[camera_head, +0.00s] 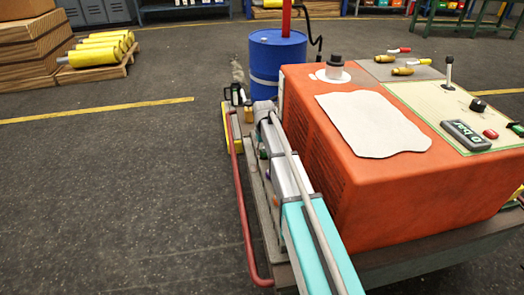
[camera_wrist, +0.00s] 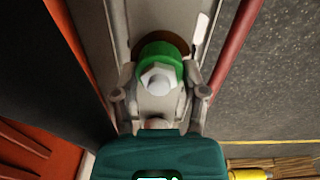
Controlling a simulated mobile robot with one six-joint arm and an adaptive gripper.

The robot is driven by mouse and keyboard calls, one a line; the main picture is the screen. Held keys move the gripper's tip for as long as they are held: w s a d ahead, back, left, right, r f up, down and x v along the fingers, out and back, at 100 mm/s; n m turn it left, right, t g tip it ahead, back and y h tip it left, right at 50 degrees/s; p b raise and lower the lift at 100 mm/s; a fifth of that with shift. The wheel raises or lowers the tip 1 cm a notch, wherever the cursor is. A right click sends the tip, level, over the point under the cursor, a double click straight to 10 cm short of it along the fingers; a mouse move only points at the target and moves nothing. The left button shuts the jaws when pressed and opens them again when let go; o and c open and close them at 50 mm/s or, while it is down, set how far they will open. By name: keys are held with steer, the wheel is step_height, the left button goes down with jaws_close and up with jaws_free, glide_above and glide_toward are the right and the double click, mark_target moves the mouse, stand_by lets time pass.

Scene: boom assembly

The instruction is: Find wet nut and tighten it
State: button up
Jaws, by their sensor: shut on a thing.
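In the wrist view, a pale hexagonal nut (camera_wrist: 158,80) sits at the near end of a green round fitting (camera_wrist: 160,53). The fitting stands against a grey metal beam, with a dark brown round patch (camera_wrist: 181,47) partly showing behind it. My gripper (camera_wrist: 160,92) is shut on the nut, with one grey finger at each side of it. The exact contact is hard to see. I cannot tell from the surface whether the nut is wet. In the head view I cannot make out the nut or the gripper tips clearly.
An orange machine (camera_head: 335,180) with a control panel (camera_head: 465,115) stands at the right, close to the beam. A red rail (camera_head: 242,210) runs along the left side. A blue drum (camera_head: 277,55) stands behind.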

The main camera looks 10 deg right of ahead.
steer(key=shift+s+m, duration=0.15)
steer(key=shift+m, duration=1.35)
steer(key=o, duration=1.1)
steer(key=shift+o, duration=0.2)
steer(key=shift+n, duration=0.9)
steer(key=s+r+p, duration=0.1)
steer(key=s, duration=0.8)
steer(key=s+r+p, duration=0.1)
steer(key=s, duration=0.9)
steer(key=s+r+p, duration=0.1)
steer(key=s, duration=0.9)
steer(key=shift+a, duration=0.4)
step_height(320, 180, up, 38)
steer(key=p, duration=3.8)
